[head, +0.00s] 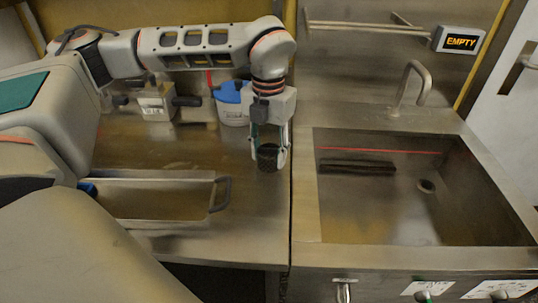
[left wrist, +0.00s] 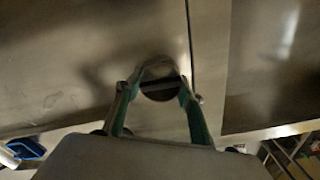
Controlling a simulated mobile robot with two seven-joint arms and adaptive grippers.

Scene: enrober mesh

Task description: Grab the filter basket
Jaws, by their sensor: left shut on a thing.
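The filter basket (head: 267,158) is a small dark mesh cup near the right edge of the left counter, beside the seam with the sink unit. My left gripper (head: 270,152) reaches down from above and is shut on it, one finger on each side. In the left wrist view the round basket (left wrist: 160,88) sits between the green-lined fingertips of the gripper (left wrist: 160,97). Whether the basket's bottom touches the counter is hard to tell. My right gripper is not in view.
A metal tray with a dark handle (head: 221,193) lies at the counter's front left. A white tub with a blue lid (head: 231,105) stands behind the gripper. To the right is a sink (head: 400,215) with a tap (head: 412,85) and a dark bar inside. A sign reading EMPTY (head: 459,40) hangs above.

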